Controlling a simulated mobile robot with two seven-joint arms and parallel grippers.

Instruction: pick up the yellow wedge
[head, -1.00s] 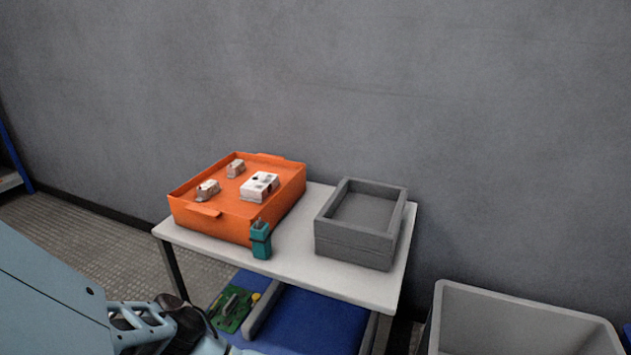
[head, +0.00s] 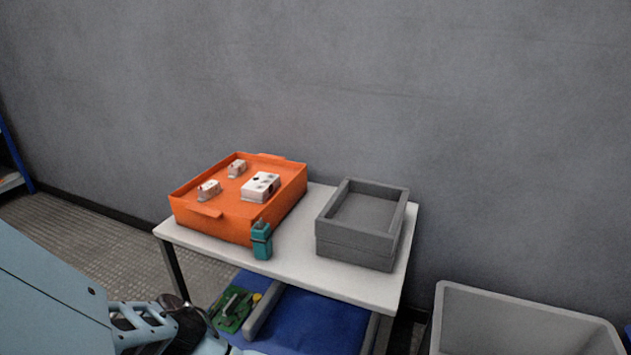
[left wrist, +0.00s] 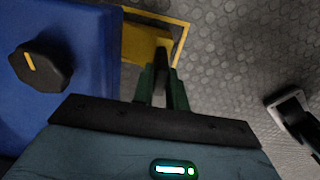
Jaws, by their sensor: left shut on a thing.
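The yellow wedge (left wrist: 145,44) shows in the left wrist view as a yellow block at the fingertips, beside a blue cabinet-like body. My left gripper (left wrist: 161,66) has its dark green fingers close together and shut on the wedge; the fingers hide part of it. In the head view my left arm comes in at the lower left, and its fingers and the wedge cannot be made out there. My right gripper is in neither view.
A white table (head: 285,265) bears an orange tray (head: 230,222) with white blocks, a teal device (head: 261,240) and a grey box (head: 355,250). A grey bin (head: 520,315) stands right. In the wrist view, a black knob (left wrist: 42,66) is on the blue body (left wrist: 85,40).

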